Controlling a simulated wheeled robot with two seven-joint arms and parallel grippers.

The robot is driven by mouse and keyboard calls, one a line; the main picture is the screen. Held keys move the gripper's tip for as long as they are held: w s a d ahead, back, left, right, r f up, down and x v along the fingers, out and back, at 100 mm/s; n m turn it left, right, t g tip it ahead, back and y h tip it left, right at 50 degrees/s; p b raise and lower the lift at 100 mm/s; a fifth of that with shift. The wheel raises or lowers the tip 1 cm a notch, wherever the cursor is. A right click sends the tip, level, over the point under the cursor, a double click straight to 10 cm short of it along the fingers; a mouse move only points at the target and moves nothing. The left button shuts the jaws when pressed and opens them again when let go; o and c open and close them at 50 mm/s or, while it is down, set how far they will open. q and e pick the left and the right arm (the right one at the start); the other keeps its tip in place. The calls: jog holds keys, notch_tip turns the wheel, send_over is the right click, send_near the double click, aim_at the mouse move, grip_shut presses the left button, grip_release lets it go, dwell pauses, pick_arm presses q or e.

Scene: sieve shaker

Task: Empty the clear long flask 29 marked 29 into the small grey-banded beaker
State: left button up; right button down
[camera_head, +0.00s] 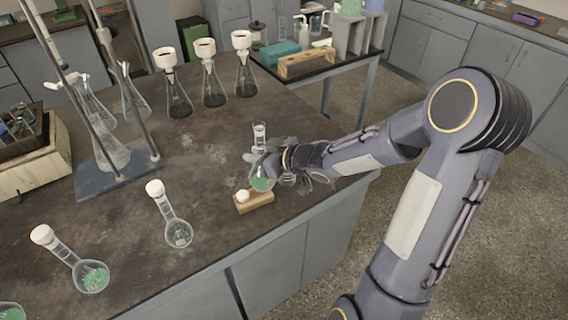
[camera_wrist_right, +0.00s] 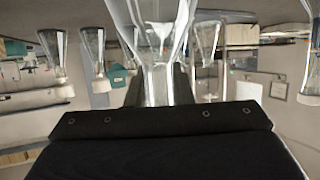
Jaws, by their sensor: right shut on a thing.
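My right gripper (camera_head: 268,160) is near the bench's right edge, shut on a glass flask. The flask's rounded body (camera_head: 262,183) shows below the fingers with green content in it. In the right wrist view its clear glass neck (camera_wrist_right: 158,85) sits between the fingers and widens toward the top of that picture. A short clear glass cylinder (camera_head: 259,134) shows just above the gripper; I cannot tell whether it is the flask's neck or a separate beaker. No marking 29 or grey band is readable. My left gripper is not in view.
A wooden block (camera_head: 256,204) with a white stopper (camera_head: 243,196) lies below the gripper. Several conical flasks with white tops (camera_head: 214,93) stand behind. A metal stand (camera_head: 110,178) is at left. The middle of the bench is clear.

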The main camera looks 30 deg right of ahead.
jog(key=shift+r, duration=0.1)
notch_tip(320, 180, up, 2)
jog(key=m+y+p, duration=0.1)
jog(key=p, duration=0.3)
jog(key=shift+r, duration=0.1)
jog(key=shift+f+m, duration=0.25)
jog(key=shift+m, duration=0.15)
jog(key=shift+d+m+y+p, duration=0.1)
jog(key=shift+m+y+p, duration=0.4)
jog(key=shift+p, duration=0.05)
jog(key=shift+d+f+m+t+y, duration=0.15)
jog(key=shift+f+m+t+y, duration=0.15)
jog(key=shift+m+y, duration=0.4)
jog(key=shift+d+f+m, duration=0.15)
jog(key=shift+f+m, duration=0.05)
jog(key=shift+m, duration=0.3)
jog(key=shift+s+a+f+m+t+y+b, duration=0.1)
jog(key=shift+a+f+m+t+y+b, duration=0.25)
jog(key=shift+m, duration=0.25)
jog(key=shift+a+f+m+t+y+b, duration=0.15)
jog(key=shift+f+m+t+y, duration=0.1)
jog(key=shift+f+m+y, duration=0.25)
jog(key=shift+a+r+m, duration=0.1)
jog(key=shift+m, duration=0.2)
